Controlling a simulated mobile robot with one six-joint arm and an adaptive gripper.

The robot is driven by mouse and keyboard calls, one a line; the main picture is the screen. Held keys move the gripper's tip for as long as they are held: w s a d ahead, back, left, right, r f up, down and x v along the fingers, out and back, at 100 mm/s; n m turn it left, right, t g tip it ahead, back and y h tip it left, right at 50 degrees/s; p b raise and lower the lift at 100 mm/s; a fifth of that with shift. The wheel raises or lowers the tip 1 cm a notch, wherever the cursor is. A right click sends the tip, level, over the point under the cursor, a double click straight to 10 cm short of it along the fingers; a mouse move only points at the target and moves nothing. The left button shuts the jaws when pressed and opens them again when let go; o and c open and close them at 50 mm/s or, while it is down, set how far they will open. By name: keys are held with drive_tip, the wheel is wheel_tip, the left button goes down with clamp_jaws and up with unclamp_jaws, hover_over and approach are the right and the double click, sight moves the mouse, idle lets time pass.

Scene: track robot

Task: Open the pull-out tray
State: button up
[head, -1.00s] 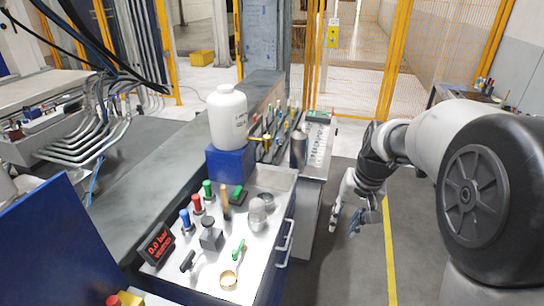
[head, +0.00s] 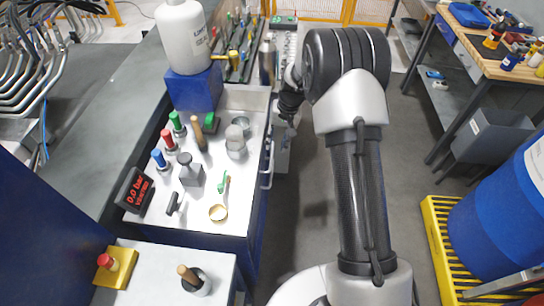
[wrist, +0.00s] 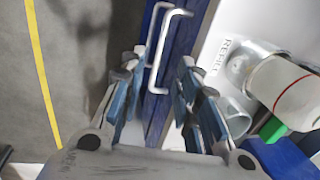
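A silver bar handle (head: 267,165) is on the blue side of the cabinet, below the metal top (head: 240,185). In the wrist view the handle (wrist: 163,50) stands out from a blue front panel (wrist: 187,38). My gripper (wrist: 157,95) is open, with its blue-grey fingers spread. The near end of the handle lies between the fingers in that picture; I cannot tell whether the fingers reach around it, and no contact shows. In the head view my gripper (head: 287,122) is beside the cabinet's right side, near the handle's far end, and its fingers are hard to make out.
A white bottle (head: 184,35) stands on a blue block. At right are a workbench (head: 485,48) and a blue barrel (head: 500,230). The grey floor between is clear.

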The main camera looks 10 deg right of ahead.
sight(271, 158)
drive_tip(key=f, duration=0.2)
drive_tip(key=a+f+b, duration=0.1)
drive_tip(key=f, duration=0.5)
drive_tip(key=shift+w+a+b, duration=0.25)
drive_tip(key=shift+b, duration=0.1)
clamp_jaws()
